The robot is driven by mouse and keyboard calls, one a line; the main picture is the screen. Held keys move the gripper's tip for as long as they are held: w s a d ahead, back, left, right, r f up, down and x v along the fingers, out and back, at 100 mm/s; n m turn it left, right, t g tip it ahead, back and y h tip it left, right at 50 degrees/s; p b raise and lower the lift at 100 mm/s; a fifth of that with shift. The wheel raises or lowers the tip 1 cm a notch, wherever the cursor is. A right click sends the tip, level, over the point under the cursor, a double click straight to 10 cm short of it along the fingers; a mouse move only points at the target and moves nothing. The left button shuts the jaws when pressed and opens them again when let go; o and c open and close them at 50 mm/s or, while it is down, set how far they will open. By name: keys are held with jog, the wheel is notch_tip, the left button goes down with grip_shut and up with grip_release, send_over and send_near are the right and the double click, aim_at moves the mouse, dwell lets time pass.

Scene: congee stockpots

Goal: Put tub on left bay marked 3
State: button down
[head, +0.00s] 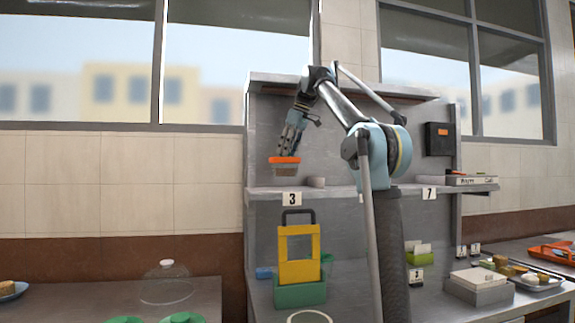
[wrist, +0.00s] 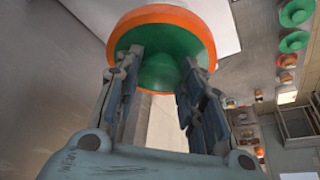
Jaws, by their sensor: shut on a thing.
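The tub (head: 285,171) has an orange rim and a greyish-brown lower body. In the head view it hangs upright under my gripper (head: 289,153), at the upper shelf just above the white label 3 (head: 292,198). In the wrist view the tub's orange rim (wrist: 125,27) surrounds a green top, and my gripper (wrist: 158,70) is shut on the green middle part. Whether the tub's base touches the shelf (head: 345,191) I cannot tell. The left bay on that shelf has bare grey board around the tub.
Below stand a yellow-and-green caddy (head: 299,293) and a glass dome (head: 167,270).

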aim_at(287, 160)
jog(key=shift+f, duration=2)
jog(key=shift+w+f, duration=0.15)
jog(key=shift+f, duration=0.2)
jog(key=c, duration=1)
grip_release()
jog(key=shift+c, duration=0.2)
jog(key=v, duration=1.2)
